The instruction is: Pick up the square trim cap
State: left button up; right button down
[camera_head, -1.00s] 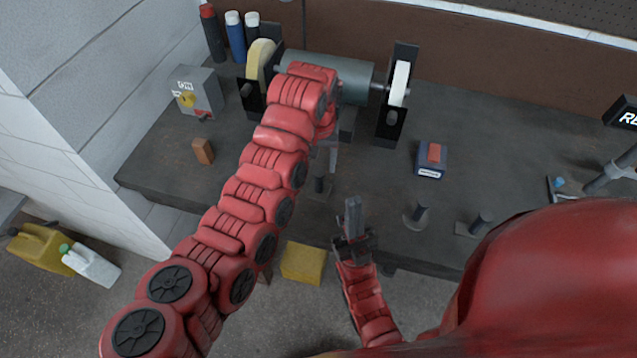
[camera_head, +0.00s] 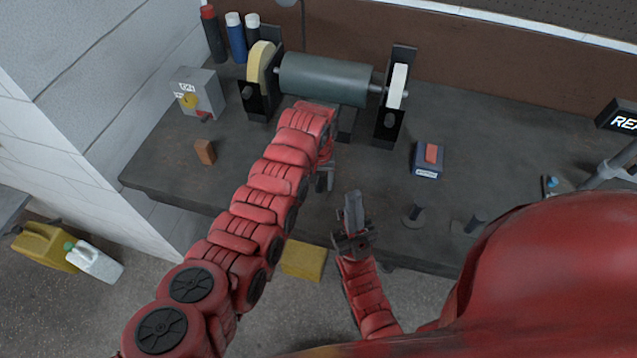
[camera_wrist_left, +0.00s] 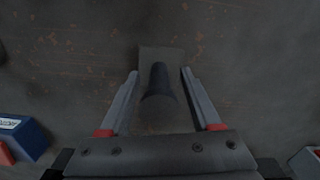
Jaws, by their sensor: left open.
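In the left wrist view, a piece with a dark upright round post (camera_wrist_left: 157,84) on a flat square base (camera_wrist_left: 160,54) stands on the bench; I take it as the square trim cap. My left gripper (camera_wrist_left: 160,74) is open above it. The post lies between the two fingers with a gap on each side. In the head view my left gripper (camera_head: 325,178) is over that spot near the bench's front edge, and the arm and fingers mostly hide the piece. My right gripper (camera_head: 352,208) is near the front edge, to the right; its finger gap is unclear.
Two other posts on bases (camera_head: 414,215) (camera_head: 472,224) stand to the right. A blue box with a red top (camera_head: 428,160) is behind them. A roller (camera_head: 325,80) between black stands is at the back. A brown block (camera_head: 205,152) and a grey box (camera_head: 196,92) are left.

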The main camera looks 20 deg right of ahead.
pick_arm(q)
grip_shut()
dwell(0.5)
